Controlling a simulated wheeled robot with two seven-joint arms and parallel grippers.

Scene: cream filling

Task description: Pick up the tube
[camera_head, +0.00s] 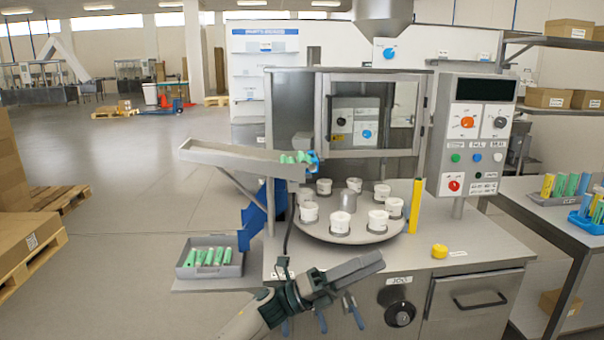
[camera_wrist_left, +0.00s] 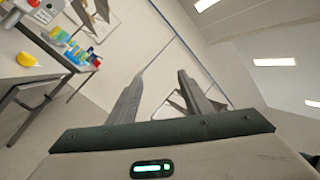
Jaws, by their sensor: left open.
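More green tubes (camera_head: 295,158) lie at the lower end of a sloping grey chute (camera_head: 235,158). My left gripper (camera_head: 372,264) is in front of the machine counter, right of the box and apart from all tubes. In the left wrist view its two fingers (camera_wrist_left: 162,78) are spread with nothing between them. My right gripper is not in view.
White cups (camera_head: 341,222) stand on a round turntable, with a yellow post (camera_head: 415,206) and a yellow button (camera_head: 439,251) to its right. Coloured tubes (camera_head: 572,184) stand on the right-hand table. Pallets with cartons (camera_head: 22,245) are at the left; open floor lies between.

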